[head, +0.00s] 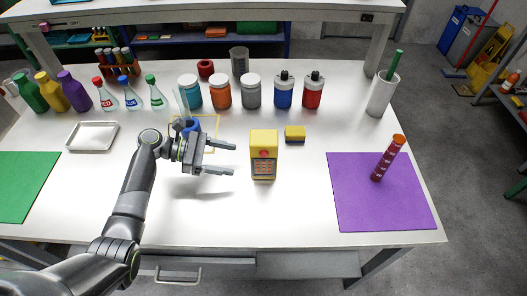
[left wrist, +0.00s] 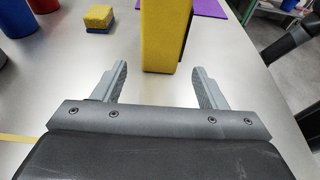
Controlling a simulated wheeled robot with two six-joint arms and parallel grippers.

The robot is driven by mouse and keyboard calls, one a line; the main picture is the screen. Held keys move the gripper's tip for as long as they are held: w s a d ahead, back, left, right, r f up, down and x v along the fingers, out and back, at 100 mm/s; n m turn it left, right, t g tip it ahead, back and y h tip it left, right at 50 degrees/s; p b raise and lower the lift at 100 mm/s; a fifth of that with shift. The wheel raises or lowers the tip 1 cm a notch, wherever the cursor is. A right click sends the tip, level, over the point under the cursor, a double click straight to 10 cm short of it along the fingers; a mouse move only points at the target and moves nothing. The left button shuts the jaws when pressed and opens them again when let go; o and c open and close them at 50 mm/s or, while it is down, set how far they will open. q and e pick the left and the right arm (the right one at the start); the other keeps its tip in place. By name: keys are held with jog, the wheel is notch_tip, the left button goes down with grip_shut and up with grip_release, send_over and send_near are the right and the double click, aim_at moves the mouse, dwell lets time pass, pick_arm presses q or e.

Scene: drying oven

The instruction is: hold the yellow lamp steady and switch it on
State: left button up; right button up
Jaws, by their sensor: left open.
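The yellow lamp (head: 264,145) stands upright near the middle of the table, a box with a red button and a grid of small squares on its front. My left gripper (head: 234,160) is open, just left of the lamp, with its fingers pointing towards it. In the left wrist view the lamp's yellow side (left wrist: 165,35) is straight ahead of the open left gripper (left wrist: 160,68). The lamp appears just past the fingertips, with nothing held; its top is cut off there. My right gripper is not in view.
A yellow and blue sponge (head: 295,134) lies behind the lamp to the right. Several jars and bottles (head: 250,92) stand in a row at the back. A purple mat (head: 385,205) with a tilted red tube (head: 387,160) is at the right. The table before the lamp is clear.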

aim_at(260, 165)
pick_arm(q)
jog(key=shift+b+x, duration=0.6)
jog(key=shift+x, duration=0.25)
jog(key=b+x, duration=0.3)
jog(key=x, duration=0.1)
jog(key=shift+s+a+f, duration=0.1)
jog(key=shift+a+f, duration=0.05)
jog(key=shift+d+p, duration=0.45)
jog(key=shift+d, duration=0.65)
jog(key=shift+d+f, duration=0.1)
jog(key=shift+d, duration=0.25)
jog(key=shift+d+f, duration=0.3)
jog(key=shift+d, duration=0.35)
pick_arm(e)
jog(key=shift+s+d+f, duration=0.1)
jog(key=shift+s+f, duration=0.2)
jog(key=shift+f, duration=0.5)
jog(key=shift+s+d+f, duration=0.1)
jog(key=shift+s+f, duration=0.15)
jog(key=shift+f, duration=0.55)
pick_arm(q)
jog(key=c, duration=0.6)
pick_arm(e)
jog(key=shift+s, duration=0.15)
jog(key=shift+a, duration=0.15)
